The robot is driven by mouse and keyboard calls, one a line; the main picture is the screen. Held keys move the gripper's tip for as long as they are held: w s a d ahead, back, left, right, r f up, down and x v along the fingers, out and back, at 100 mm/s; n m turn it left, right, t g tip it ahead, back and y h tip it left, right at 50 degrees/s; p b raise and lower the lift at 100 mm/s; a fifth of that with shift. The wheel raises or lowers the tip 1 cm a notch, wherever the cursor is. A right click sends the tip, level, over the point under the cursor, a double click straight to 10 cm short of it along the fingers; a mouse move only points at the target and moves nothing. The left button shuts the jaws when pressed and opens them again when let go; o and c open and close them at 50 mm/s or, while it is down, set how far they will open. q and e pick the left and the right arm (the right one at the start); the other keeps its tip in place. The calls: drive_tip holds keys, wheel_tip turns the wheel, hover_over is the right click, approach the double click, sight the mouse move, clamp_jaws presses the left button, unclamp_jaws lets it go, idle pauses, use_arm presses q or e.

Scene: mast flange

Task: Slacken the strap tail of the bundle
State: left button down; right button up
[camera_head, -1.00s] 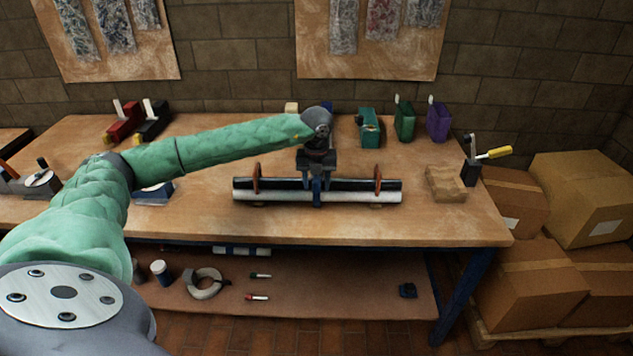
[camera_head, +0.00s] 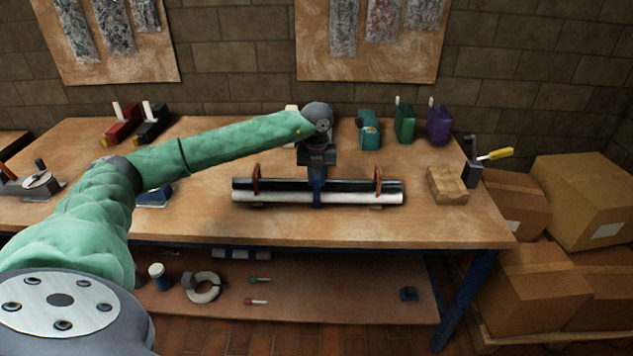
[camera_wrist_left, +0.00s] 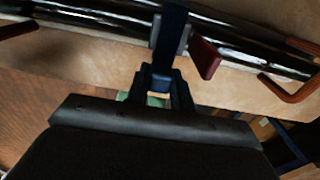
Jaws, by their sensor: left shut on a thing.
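The bundle (camera_head: 355,197) of dark and pale rods lies lengthwise on the workbench. A blue strap (camera_head: 317,198) goes around its middle and shows in the wrist view (camera_wrist_left: 171,32), beside a grey buckle-like part (camera_wrist_left: 185,38) and a dark red lever-like piece (camera_wrist_left: 207,60). My left gripper (camera_head: 318,172) is just above the bundle's middle. In the wrist view my left gripper (camera_wrist_left: 160,84) is shut on the blue strap tail (camera_wrist_left: 163,68). The jaws partly hide where the tail ends. My right gripper is out of view.
Orange-red brackets (camera_head: 378,180) stand at both ends of the bundle. A wooden block (camera_head: 446,184) and a yellow-handled clamp (camera_head: 473,170) sit at the bench's right end. Coloured containers (camera_head: 404,122) stand at the back. The bench front (camera_head: 330,230) is clear.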

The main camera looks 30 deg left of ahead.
sight(317, 176)
use_arm(q)
drive_tip(key=c, duration=1.2)
unclamp_jaws()
drive_tip(key=shift+r, duration=0.1)
drive_tip(key=shift+r, duration=0.3)
drive_tip(key=shift+r+b, duration=0.45)
drive_tip(key=shift+r, duration=0.5)
wheel_tip(317, 176, up, 4)
drive_tip(key=shift+f+b, duration=0.15)
drive_tip(key=shift+b, duration=0.3)
drive_tip(key=shift+r, duration=0.75)
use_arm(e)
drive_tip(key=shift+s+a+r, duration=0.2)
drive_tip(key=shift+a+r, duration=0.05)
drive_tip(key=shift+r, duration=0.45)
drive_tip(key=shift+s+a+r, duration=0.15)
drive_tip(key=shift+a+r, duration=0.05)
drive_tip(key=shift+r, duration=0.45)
